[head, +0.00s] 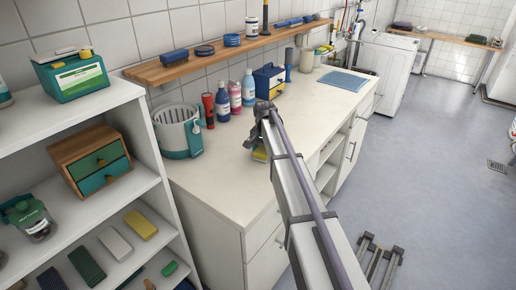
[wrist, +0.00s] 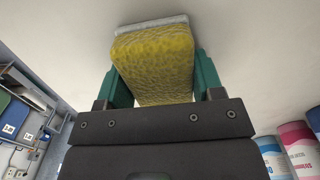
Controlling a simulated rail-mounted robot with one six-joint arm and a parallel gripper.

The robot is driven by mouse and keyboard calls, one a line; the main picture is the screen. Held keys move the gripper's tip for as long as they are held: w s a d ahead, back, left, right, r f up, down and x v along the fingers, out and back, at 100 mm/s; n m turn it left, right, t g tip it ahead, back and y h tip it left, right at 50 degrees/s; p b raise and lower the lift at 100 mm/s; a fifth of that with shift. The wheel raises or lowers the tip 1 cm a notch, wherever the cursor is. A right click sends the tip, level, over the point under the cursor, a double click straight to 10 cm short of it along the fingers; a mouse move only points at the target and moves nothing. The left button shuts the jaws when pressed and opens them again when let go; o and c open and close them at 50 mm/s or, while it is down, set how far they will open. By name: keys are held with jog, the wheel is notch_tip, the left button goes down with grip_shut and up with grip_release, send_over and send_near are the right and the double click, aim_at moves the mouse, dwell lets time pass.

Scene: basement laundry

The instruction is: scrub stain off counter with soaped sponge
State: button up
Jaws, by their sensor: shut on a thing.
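My gripper (head: 257,143) is over the near half of the pale counter (head: 222,179). It is shut on a yellow sponge (head: 259,154). In the wrist view the sponge (wrist: 152,65) sits between two green fingers, with a pale grey layer along its far edge. The counter fills most of the background there. I cannot tell whether the sponge touches the counter. No stain shows in either view; my arm and the sponge hide part of the counter. I cannot make out soap on the sponge.
A white-and-teal bucket (head: 178,134), a red flashlight (head: 208,110), several bottles (head: 235,97) and a blue-and-yellow box (head: 269,82) line the counter's wall side. A blue cloth (head: 343,81) lies at the far end. A shelf unit (head: 75,122) stands left. The front counter is clear.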

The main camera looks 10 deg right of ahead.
jog(key=shift+s+d+f, duration=0.1)
jog(key=shift+s+d, duration=0.6)
jog(key=shift+s, duration=0.2)
jog(key=shift+s+d, duration=0.7)
jog(key=shift+s, duration=0.2)
jog(key=shift+r+p, duration=0.3)
jog(key=shift+r, duration=0.1)
notch_tip(320, 180, up, 5)
jog(key=p, duration=0.5)
jog(key=shift+w+r, duration=0.1)
notch_tip(320, 180, up, 3)
jog(key=p, duration=0.3)
